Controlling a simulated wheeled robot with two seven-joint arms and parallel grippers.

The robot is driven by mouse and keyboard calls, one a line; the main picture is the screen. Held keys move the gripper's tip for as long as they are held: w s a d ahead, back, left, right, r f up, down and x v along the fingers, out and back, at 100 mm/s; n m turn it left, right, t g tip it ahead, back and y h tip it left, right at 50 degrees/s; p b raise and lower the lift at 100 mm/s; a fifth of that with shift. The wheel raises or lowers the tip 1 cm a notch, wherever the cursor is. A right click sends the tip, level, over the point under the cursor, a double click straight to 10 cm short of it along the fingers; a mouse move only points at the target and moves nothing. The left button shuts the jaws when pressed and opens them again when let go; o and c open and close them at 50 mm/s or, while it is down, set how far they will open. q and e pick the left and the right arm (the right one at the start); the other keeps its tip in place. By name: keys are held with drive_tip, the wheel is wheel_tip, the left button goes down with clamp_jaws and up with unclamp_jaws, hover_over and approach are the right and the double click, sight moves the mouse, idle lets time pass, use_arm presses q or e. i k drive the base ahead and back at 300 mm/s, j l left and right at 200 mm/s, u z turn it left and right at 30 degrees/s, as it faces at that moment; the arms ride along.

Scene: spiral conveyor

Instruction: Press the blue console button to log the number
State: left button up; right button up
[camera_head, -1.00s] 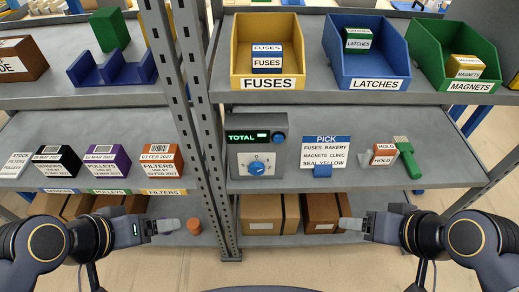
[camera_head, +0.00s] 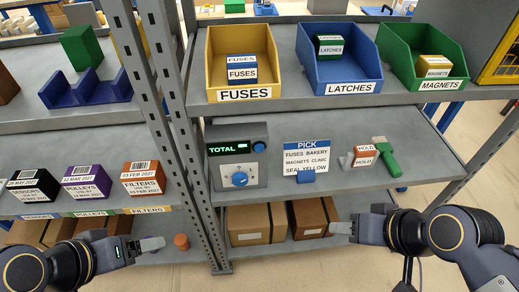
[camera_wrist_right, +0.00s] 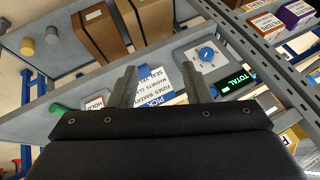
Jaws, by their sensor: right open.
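The grey console (camera_head: 215,175) stands on the middle shelf, with a lit green TOTAL display (camera_head: 228,148). The round blue button (camera_head: 259,146) is at its upper right, beside the display. A larger blue dial (camera_head: 239,179) sits on the white plate below; it also shows in the right wrist view (camera_wrist_right: 207,54). My right gripper (camera_head: 338,230) is open and empty, below and to the right of the console, in front of the lower shelf. Its two fingers (camera_wrist_right: 158,80) show apart in the wrist view. My left gripper (camera_head: 152,244) is at lower left, away from the console; its finger gap is unclear.
A PICK sign (camera_head: 307,158) stands right of the console, then a HOLD block (camera_head: 365,155) and a green-handled tool (camera_head: 387,157). Yellow, blue and green bins stand above. A perforated post (camera_head: 165,130) rises left of the console.

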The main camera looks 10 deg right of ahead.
sight(260, 148)
drive_tip(key=j+z, duration=1.2)
drive_tip(key=k+l, duration=0.05)
drive_tip(key=l, duration=0.05)
